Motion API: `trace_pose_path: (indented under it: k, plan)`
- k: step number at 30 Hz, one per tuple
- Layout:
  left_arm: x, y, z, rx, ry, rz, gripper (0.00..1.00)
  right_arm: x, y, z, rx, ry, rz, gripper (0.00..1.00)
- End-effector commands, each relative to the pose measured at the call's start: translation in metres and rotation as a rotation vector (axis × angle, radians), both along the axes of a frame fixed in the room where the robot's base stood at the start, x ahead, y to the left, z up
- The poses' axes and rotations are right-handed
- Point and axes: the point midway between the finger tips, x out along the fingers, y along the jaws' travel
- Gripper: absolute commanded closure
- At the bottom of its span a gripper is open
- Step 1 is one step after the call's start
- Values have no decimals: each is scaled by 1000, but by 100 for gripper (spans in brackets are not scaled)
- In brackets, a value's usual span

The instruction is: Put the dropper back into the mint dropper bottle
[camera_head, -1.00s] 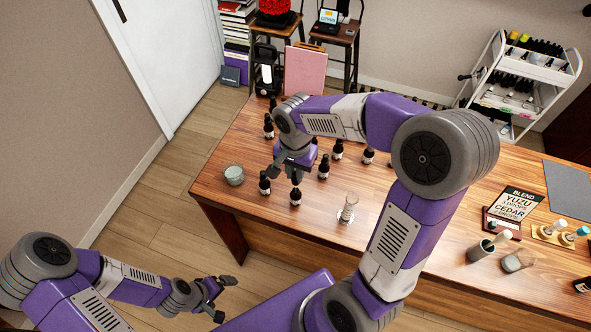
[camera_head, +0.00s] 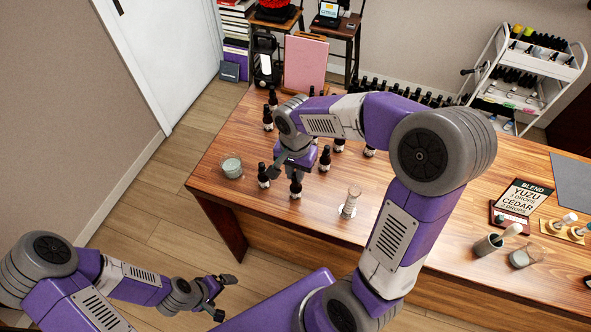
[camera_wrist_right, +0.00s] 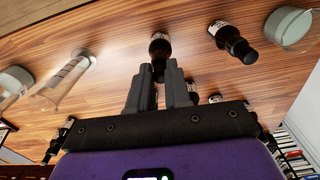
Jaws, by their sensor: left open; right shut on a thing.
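My right gripper (camera_head: 291,167) is over the left part of the table, shut on a dark dropper cap (camera_wrist_right: 158,69). Directly at its fingertips is a small dark bottle with a pale label (camera_head: 296,188); it also shows in the right wrist view (camera_wrist_right: 160,46). The cap lines up with this bottle's neck and appears to meet it; I cannot tell whether it is fully seated. The label is too small to read, so I cannot tell if it is mint. My left gripper (camera_head: 222,297) is open and empty, low at the left, off the table.
Similar dark bottles stand close by, one at left (camera_head: 263,176) and one at right (camera_head: 325,158). A glass jar (camera_head: 231,168) stands near the left edge, a glass cylinder (camera_head: 350,203) to the right. A blend sign (camera_head: 518,203) stands far right. The table's middle front is clear.

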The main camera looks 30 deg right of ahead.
Motion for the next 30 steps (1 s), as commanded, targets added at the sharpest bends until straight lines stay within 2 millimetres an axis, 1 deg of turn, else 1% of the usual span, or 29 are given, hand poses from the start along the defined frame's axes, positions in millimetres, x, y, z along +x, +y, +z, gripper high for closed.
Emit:
trace_pose_path:
  k: [1, 3, 8, 9, 14, 23, 26, 30]
  plan:
    - [0, 0, -5, 0, 0, 0, 2, 0, 0, -5, -1, 1, 0, 91]
    - [0, 0, -7, 0, 0, 0, 2, 0, 0, -9, -1, 1, 0, 91]
    - [0, 0, -6, 0, 0, 0, 2, 0, 0, -7, 0, 0, 0, 91]
    - [0, 0, -6, 0, 0, 0, 2, 0, 0, -7, 0, 0, 0, 78]
    - [0, 0, -6, 0, 0, 0, 2, 0, 0, -7, 0, 0, 0, 53]
    - [0, 0, -5, 0, 0, 0, 2, 0, 0, -5, 1, -1, 0, 53]
    - [0, 0, -4, 0, 0, 0, 2, 0, 0, 4, 0, -3, -1, 53]
    - [0, 0, 0, 0, 0, 0, 2, 1, 0, 27, 0, -5, 1, 53]
